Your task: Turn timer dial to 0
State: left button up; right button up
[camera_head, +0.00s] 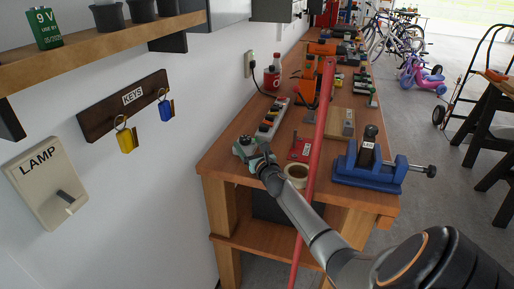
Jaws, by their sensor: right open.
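A small pale device with a dark round top, which looks like the timer (243,144), sits at the near left corner of the wooden workbench, by the wall. My right gripper (254,158) is at this device with its fingers open, partly covering its lower right side. The dial face and its marks are too small to read, and I cannot tell whether a finger touches it. My left gripper is not in view.
A power strip (272,118) lies behind the timer. A cup (297,171) and a blue vise (370,168) stand to the right on the bench (222,161). A long red bar (322,125) crosses the view. A lamp switch (45,180) and keys are on the wall.

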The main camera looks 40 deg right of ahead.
jog(key=p+v, duration=0.1)
jog(key=v, duration=1)
jog(key=shift+s+a+p, duration=0.1)
jog(key=shift+s+p, duration=0.1)
jog(key=shift+p, duration=0.15)
